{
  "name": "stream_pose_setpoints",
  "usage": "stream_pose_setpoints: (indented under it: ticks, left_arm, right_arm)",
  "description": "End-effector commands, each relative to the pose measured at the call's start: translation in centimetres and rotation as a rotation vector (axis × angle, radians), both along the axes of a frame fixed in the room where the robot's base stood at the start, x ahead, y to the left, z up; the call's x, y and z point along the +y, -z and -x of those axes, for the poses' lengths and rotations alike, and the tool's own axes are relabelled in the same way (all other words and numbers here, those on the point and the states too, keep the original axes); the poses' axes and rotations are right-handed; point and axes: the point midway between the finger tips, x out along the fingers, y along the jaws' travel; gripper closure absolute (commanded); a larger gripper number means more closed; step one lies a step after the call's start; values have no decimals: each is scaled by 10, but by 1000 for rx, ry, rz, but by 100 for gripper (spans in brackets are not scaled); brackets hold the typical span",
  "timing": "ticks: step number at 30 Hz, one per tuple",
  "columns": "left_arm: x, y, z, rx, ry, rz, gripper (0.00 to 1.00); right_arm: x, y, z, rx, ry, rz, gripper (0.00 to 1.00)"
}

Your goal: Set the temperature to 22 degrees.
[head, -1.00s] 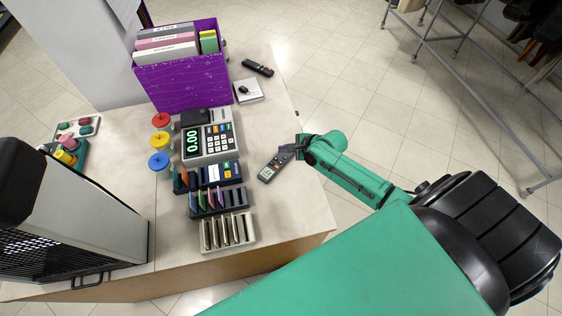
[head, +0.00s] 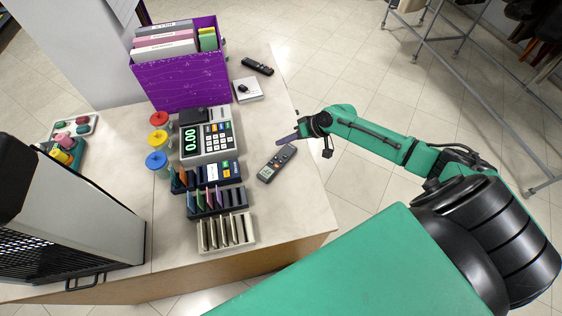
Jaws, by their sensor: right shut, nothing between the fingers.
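My left gripper is not in view.
A cash register (head: 208,135) showing 0.00 stands left of the remote. Card racks (head: 218,202) and a coin tray (head: 227,233) stand in front of it. A purple box (head: 180,82) and a small white pad (head: 247,89) are behind. The counter (head: 290,210) is bare at right front.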

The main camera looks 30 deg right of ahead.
Motion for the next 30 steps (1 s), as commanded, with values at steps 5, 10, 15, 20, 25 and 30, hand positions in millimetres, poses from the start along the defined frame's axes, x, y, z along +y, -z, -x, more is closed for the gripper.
stream_pose_setpoints:
  ticks: [5, 10, 15, 20, 25, 30]
  left_arm:
    - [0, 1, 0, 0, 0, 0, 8]
    - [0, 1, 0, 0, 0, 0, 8]
    - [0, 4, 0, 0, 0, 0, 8]
    - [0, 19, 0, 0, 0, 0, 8]
    - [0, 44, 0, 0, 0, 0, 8]
    - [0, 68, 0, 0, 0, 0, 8]
  right_arm:
    - [-1, -3, 1, -49, -79, 37, 100]
    - [-1, -3, 1, -50, -81, 38, 100]
    - [-1, 1, 1, -49, -80, 38, 100]
    - [-1, 17, 1, -48, -79, 38, 100]
    - [-1, 43, 1, -48, -79, 38, 100]
    - [-1, 69, 1, -48, -78, 39, 100]
